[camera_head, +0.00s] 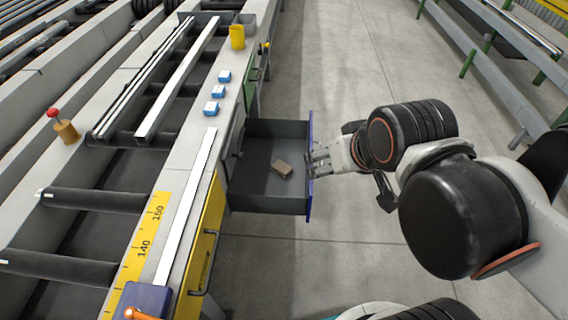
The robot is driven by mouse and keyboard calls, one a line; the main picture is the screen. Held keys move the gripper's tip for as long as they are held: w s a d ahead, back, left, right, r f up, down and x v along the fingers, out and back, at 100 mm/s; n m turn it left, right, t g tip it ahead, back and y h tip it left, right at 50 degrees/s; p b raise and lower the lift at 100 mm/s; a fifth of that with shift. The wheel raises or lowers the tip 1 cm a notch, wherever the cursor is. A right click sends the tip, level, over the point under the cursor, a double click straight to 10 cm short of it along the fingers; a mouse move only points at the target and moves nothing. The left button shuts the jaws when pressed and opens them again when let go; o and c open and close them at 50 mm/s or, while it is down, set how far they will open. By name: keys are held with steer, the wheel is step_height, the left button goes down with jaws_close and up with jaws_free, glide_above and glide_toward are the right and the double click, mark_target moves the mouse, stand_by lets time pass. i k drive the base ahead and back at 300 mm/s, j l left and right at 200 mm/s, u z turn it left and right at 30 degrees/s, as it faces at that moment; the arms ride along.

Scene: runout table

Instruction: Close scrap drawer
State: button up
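The scrap drawer (257,195) is a dark grey drawer with a blue front (310,200), pulled out to the right from the side of the runout table. The fingers appear close to or touching the front. They are small in this view, and I cannot tell how far apart they are or whether they hold the edge.
A yellow door (208,240) with a handle is on the table's near side. Blue-and-white blocks (218,91) and a yellow cup (237,37) stand on the table edge. A red-knobbed lever (65,130) stands at left. The floor (345,265) right of the drawer is clear.

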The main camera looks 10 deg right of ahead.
mark_target(254, 188)
steer(key=l+u, duration=0.2)
steer(key=l, duration=0.55)
steer(key=k+l+u, duration=0.2)
steer(key=l, duration=0.5)
steer(key=i, duration=0.1)
